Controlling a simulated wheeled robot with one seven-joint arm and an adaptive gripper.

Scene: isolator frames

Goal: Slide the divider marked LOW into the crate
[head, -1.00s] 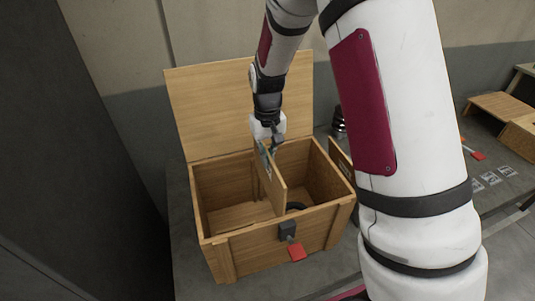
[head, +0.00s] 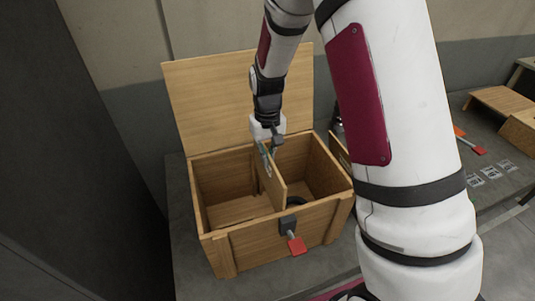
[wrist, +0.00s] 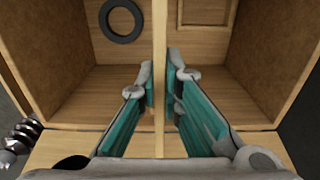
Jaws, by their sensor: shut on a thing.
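The wooden crate (head: 222,250) stands open with its lid (head: 235,100) raised at the back. My gripper (head: 268,147) is shut on the top edge of a thin wooden divider (head: 275,186). The divider stands upright inside the crate, running front to back, with its lower part between the side walls. In the wrist view my gripper (wrist: 160,85) has one teal-padded finger on each side of the divider (wrist: 159,50), seen edge-on. Its marking is not readable, and whether its lower edge meets the floor is hidden.
A dark ring (head: 296,201) lies in the crate's right part; it also shows in the wrist view (wrist: 121,20). A latch with a red tag (head: 296,244) hangs on the front. Another wooden panel (head: 339,150) is partly hidden behind my arm. Cards (head: 490,172) lie at right.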

